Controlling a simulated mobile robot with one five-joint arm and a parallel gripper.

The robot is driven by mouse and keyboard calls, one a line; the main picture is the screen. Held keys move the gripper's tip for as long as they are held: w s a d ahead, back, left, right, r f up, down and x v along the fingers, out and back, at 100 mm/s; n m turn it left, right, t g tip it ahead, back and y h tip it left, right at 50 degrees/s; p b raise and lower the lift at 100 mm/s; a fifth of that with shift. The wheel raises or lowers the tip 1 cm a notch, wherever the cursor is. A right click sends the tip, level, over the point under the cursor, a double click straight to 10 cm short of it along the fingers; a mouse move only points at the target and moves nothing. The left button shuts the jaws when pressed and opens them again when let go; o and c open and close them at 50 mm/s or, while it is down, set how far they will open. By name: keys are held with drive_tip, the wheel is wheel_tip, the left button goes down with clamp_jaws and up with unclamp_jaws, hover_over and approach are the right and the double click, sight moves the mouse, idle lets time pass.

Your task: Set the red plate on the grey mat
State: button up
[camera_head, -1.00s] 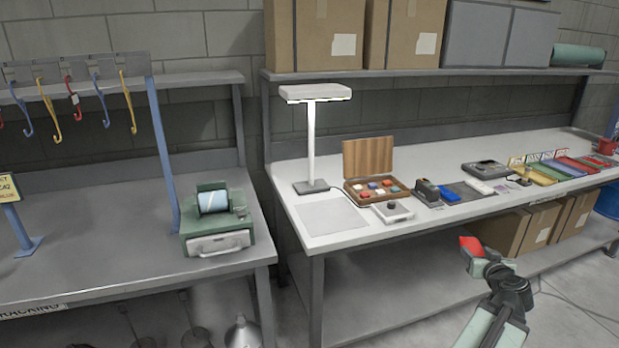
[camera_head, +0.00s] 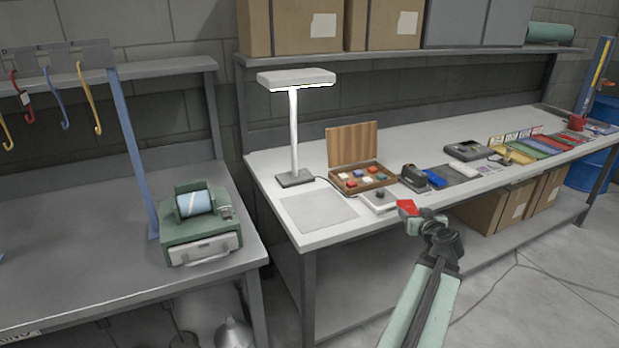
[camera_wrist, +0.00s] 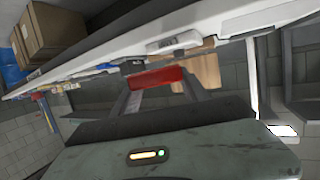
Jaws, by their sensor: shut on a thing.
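The red plate (camera_head: 407,208) is held in my gripper (camera_head: 412,212), in front of the white bench's front edge. In the wrist view the red plate (camera_wrist: 157,78) shows edge-on between the two fingers of my gripper (camera_wrist: 160,84), which is shut on it. The grey mat (camera_head: 319,211) lies flat and bare on the white bench, left of the held plate and in front of the lamp. I do not make out the mat in the wrist view.
A desk lamp (camera_head: 294,130) stands behind the mat. A small white device with a dark knob (camera_head: 380,199) and an open wooden box of coloured pieces (camera_head: 362,178) sit to its right. A green machine (camera_head: 199,228) stands on the left bench.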

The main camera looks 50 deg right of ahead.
drive_tip(key=w+a+r+n+t+y+p, duration=0.1)
drive_tip(key=w+a+r, duration=0.15)
drive_tip(key=w, duration=0.55)
drive_tip(key=w+a+r+n+t+y+p, duration=0.1)
drive_tip(key=w+a+p, duration=0.15)
drive_tip(key=w, duration=0.55)
wheel_tip(320, 180, up, 2)
drive_tip(key=n+t+y+p, duration=0.1)
drive_tip(key=n+y, duration=0.1)
drive_tip(key=y, duration=0.1)
hover_over(309, 215)
wheel_tip(309, 215, down, 11)
drive_tip(key=b, duration=1)
drive_tip(key=shift+w+b, duration=0.1)
drive_tip(key=shift+b, duration=0.2)
drive_tip(key=shift+r, duration=0.1)
drive_tip(key=shift+f+b, duration=0.55)
drive_tip(key=shift+f, duration=0.05)
drive_tip(key=o, duration=1.6)
drive_tip(key=shift+r, duration=0.1)
drive_tip(key=shift+a, duration=0.1)
